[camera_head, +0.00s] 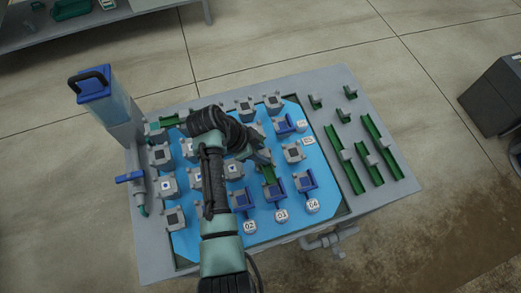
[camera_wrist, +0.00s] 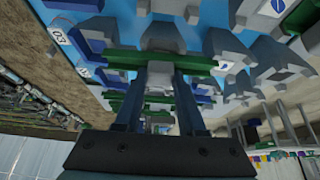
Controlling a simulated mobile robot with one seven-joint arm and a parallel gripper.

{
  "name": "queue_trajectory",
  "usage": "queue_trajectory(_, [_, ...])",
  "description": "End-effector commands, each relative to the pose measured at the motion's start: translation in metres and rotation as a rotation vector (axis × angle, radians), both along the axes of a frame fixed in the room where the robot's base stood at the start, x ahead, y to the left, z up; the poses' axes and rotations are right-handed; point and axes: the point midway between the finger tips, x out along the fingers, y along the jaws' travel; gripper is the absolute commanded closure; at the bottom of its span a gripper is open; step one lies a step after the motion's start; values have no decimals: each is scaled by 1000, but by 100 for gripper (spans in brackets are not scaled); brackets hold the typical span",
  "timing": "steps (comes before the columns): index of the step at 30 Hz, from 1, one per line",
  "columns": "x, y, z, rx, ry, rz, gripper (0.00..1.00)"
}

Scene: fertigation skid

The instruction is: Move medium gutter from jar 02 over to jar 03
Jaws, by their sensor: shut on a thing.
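My gripper (camera_head: 264,160) is shut on a green gutter (camera_head: 269,175) by its grey grip block; the fingers (camera_wrist: 160,95) are either side of the block in the wrist view. The gutter (camera_wrist: 115,57) lies across the picture there, above the fingers. In the head view its near end points at the blue jar labelled 03 (camera_head: 275,191); I cannot tell whether it touches the jar or a grey block. Jar 02 (camera_head: 243,201) stands left of it, jar 04 (camera_head: 306,182) right. My arm hides part of the panel.
Grey blocks (camera_head: 293,152) stand in rows on the blue panel (camera_head: 320,150). Several other green gutters (camera_head: 381,147) lie on the grey table (camera_head: 400,187) at the right. A blue-topped tank (camera_head: 95,85) stands at the left corner. Another green gutter (camera_head: 170,121) lies at the back left.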

Motion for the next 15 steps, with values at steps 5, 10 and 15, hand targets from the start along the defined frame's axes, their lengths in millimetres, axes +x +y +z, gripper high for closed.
queue_trajectory(5, [0,0,-1,0,0,0,34])
queue_trajectory(10, [0,0,0,0,0,0,31])
queue_trajectory(15, [0,0,2,0,0,0,31])
